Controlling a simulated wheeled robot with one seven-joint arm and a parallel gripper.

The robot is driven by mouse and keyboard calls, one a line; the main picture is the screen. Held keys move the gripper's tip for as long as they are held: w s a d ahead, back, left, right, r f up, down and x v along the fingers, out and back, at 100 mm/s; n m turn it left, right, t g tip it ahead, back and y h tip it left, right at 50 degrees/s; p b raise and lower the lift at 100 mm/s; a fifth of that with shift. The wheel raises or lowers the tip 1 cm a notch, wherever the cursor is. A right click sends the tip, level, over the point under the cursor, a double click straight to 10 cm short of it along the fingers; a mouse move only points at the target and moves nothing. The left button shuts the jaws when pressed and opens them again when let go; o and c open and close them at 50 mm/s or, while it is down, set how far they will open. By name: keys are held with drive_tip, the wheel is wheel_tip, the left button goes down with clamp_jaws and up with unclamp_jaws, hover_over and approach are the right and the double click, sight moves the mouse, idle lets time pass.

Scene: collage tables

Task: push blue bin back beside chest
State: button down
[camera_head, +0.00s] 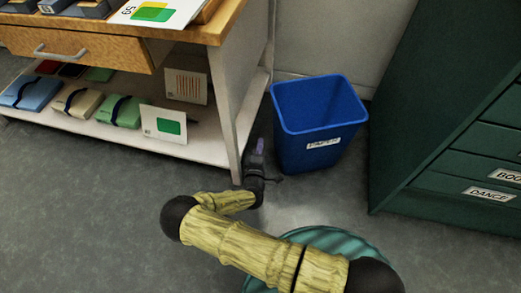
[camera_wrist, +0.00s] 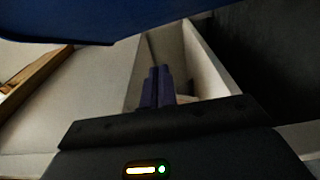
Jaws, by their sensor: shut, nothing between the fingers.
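The blue bin (camera_head: 305,125) stands upright on the floor against the back wall, with a white label on its front. The dark green chest (camera_head: 425,120) stands to its right, with a strip of floor between them. My gripper (camera_head: 259,147) is low, at the bin's left side near the table leg, its purple fingers shut and empty. I cannot tell if it touches the bin. In the wrist view the fingers (camera_wrist: 157,87) are together, and a blue surface, likely the bin (camera_wrist: 70,20), fills the top left.
A wooden table (camera_head: 120,34) with a drawer and a white lower shelf (camera_head: 100,126) stands left of the bin. Its front leg (camera_head: 232,150) is close to my gripper. Books and cards lie on both levels. Grey floor is open in front.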

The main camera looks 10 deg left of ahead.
drive_tip(key=w+d+b, duration=0.3)
drive_tip(key=w+b, duration=0.1)
drive_tip(key=w, duration=0.4)
drive_tip(key=shift+b, duration=0.35)
drive_tip(key=shift+d, duration=0.1)
